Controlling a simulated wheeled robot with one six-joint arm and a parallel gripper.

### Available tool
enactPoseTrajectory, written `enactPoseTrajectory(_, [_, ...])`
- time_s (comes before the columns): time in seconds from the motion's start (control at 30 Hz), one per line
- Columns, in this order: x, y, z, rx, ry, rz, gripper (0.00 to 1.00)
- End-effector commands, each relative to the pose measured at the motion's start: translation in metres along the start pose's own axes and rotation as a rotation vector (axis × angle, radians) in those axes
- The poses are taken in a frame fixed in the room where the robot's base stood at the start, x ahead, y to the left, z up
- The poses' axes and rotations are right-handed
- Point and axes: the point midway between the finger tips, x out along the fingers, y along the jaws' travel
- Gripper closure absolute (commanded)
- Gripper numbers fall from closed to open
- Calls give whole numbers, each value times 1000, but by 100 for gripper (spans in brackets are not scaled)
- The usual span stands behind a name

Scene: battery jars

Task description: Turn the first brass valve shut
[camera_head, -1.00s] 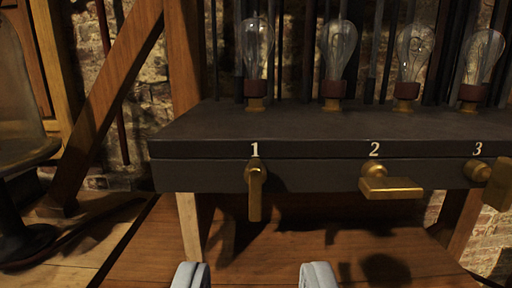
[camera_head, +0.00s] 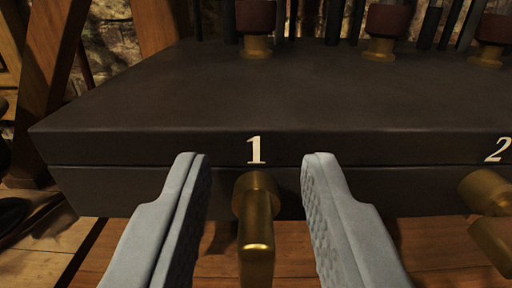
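The first brass valve (camera_head: 257,225) sits on the front face of the dark box (camera_head: 120,148), below the white number 1 (camera_head: 255,150). Its handle hangs straight down. My gripper (camera_head: 254,165) is open, with one grey finger to the left of the valve and one to the right. Gaps show between the valve and both fingers, and nothing is held. The lower end of the handle lies near the bottom of the picture.
A second brass valve (camera_head: 490,195), under the number 2, is partly cut off at the right edge. Brass bulb sockets (camera_head: 256,46) stand on top of the box. A wooden surface (camera_head: 410,245) shows below the box.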

Motion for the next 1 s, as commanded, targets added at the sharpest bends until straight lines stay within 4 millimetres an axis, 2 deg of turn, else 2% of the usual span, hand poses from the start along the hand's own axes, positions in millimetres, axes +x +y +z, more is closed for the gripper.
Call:
enactPoseTrajectory(0.37, [4,0,0,0,0,0,68])
enactPoseTrajectory(0.5, [4,0,0,0,0,0,96])
enactPoseTrajectory(0.53, [4,0,0,0,0,0,100])
enactPoseTrajectory(1.0, [4,2,0,73,0,0,100])
